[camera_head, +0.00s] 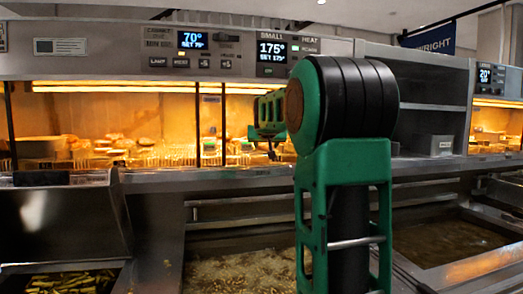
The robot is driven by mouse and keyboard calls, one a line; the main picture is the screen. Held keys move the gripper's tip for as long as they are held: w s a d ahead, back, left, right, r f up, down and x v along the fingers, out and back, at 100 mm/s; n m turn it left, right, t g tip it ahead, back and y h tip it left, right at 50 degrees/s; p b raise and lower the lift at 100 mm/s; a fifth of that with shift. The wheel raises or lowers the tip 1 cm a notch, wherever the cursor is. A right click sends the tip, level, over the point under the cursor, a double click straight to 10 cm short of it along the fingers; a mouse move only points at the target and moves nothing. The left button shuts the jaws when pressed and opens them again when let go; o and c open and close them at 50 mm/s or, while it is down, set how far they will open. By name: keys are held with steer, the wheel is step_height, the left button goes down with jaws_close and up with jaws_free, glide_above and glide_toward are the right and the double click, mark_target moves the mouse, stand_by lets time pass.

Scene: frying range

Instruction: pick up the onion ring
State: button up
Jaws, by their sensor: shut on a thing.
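My gripper (272,152) is small and dark in the picture, below the far end of my green arm. It hangs in front of the lit warming bay, left of my large elbow joint. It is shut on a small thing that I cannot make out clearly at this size. I cannot tell any onion ring apart from the other food. My arm hides part of the bay and the counter behind it.
Fried food lies in the lit warming bay (150,118). In front are a fryer vat of bubbling oil (240,272), a darker vat (440,240) at right, and green-yellow pieces (72,281) at lower left. A steel hood (65,215) stands at left.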

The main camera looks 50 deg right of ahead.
steer(key=shift+r, duration=0.5)
step_height(320, 180, up, 3)
steer(key=shift+f, duration=0.15)
steer(key=s+a+r, duration=0.2)
steer(key=a+r, duration=0.4)
steer(key=a, duration=0.5)
steer(key=shift+s+a+r, duration=0.2)
steer(key=shift+s+r, duration=0.1)
steer(key=shift+r, duration=0.05)
steer(key=shift+a, duration=0.1)
